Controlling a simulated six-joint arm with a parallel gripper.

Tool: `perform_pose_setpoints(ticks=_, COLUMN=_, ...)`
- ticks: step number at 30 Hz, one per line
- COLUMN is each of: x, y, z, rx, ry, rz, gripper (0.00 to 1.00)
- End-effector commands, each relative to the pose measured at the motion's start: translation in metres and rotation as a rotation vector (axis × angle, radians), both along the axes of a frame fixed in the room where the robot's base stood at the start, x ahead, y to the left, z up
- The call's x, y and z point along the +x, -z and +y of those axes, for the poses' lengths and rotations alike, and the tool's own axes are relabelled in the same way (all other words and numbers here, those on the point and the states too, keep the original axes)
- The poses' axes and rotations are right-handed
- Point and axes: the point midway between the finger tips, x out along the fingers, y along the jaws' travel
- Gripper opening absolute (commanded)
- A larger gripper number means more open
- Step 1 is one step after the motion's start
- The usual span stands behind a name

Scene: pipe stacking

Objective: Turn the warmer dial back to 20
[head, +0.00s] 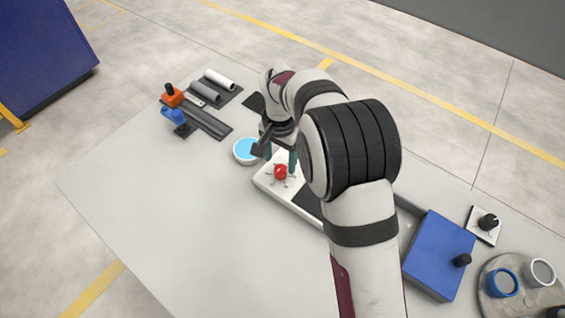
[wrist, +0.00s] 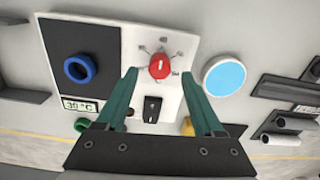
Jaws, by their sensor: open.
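The warmer dial (wrist: 159,66) is a red knob with a short white mark, on a white panel (wrist: 180,110). The mark appears to point towards the top of the wrist view; the printed scale labels are too small to read surely. A small display (wrist: 79,106) on the panel seems to read 30 °C. In the head view the red dial (head: 280,173) sits near the panel's far end. My gripper (wrist: 158,74) is open, its two teal fingers apart on either side of the dial in the picture. In the head view my gripper (head: 281,160) is just above the dial; contact cannot be told.
A black switch (wrist: 152,109) is beside the dial. A dark plate with a blue ring (wrist: 80,68) lies on the panel's other side. A round light-blue dish (head: 246,151) stands close by. Grey pipes (head: 206,93) lie in holders at the back.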

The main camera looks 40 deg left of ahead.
Motion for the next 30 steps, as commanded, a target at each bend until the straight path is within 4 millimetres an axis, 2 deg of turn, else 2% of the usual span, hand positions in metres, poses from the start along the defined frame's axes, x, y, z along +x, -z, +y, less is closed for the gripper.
perform_pose_setpoints(ticks=3, x=0.0, y=0.024, z=-0.001, rx=-0.002, ry=-0.001, rz=0.001, gripper=0.69)
perform_pose_setpoints(ticks=6, x=0.0, y=0.035, z=0.0, rx=-0.001, ry=0.0, rz=0.001, gripper=0.69)
perform_pose_setpoints(ticks=11, x=0.0, y=0.043, z=0.0, rx=0.001, ry=-0.001, rz=-0.001, gripper=0.69)
perform_pose_setpoints(ticks=18, x=0.0, y=0.044, z=0.0, rx=0.001, ry=-0.001, rz=-0.001, gripper=0.69)
perform_pose_setpoints(ticks=27, x=0.0, y=0.044, z=0.0, rx=0.001, ry=-0.001, rz=-0.001, gripper=0.15)
perform_pose_setpoints(ticks=30, x=0.0, y=0.044, z=0.0, rx=0.001, ry=-0.001, rz=-0.001, gripper=0.0)
